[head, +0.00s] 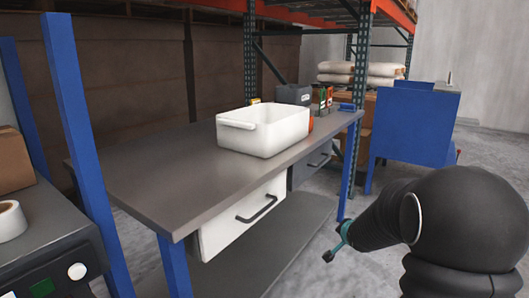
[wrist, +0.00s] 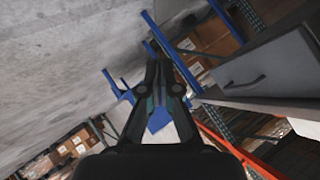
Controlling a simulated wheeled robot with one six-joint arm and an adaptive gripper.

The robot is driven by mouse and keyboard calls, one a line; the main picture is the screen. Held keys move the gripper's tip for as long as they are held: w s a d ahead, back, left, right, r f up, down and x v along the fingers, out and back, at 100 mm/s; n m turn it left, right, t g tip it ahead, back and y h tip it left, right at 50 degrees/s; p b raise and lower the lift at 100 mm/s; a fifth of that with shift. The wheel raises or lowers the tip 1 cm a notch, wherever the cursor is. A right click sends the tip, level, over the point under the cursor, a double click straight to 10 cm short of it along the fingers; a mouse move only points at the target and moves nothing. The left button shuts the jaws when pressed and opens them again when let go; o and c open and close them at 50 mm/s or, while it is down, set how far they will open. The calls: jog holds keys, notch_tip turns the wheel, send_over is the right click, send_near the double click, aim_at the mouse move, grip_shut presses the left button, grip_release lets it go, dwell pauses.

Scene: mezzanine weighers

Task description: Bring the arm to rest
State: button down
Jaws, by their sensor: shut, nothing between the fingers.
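My arm, dark and rounded, fills the lower right of the head view. My gripper (head: 336,245) shows at its end, small, over the floor in front of the workbench (head: 140,198). In the wrist view my gripper (wrist: 158,64) points away from the camera, its two dark fingers together and nothing between them. The gripper is apart from the bench and touches nothing that I can see.
A white bin (head: 262,138) stands on the bench, with small items behind it. A white drawer (head: 240,218) and a grey drawer (head: 308,168) hang under the top. A blue stand (head: 415,125) is behind. Open concrete floor lies right of the bench.

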jog(key=s+a+r+n+g, duration=0.1)
jog(key=s+a+r+n, duration=0.2)
jog(key=s, duration=1)
jog(key=s+a+r+n+g, duration=0.2)
jog(key=s+a+r+n, duration=0.1)
jog(key=s, duration=1)
jog(key=s+a+r+n+g+y, duration=0.1)
jog(key=s+a+r+n+g, duration=0.1)
jog(key=s, duration=1.1)
notch_tip(320, 180, up, 3)
jog(key=shift+s+a+f+n+p, duration=0.2)
jog(key=shift+a+n+p, duration=0.25)
jog(key=shift+a+n, duration=0.4)
jog(key=shift+a, duration=0.1)
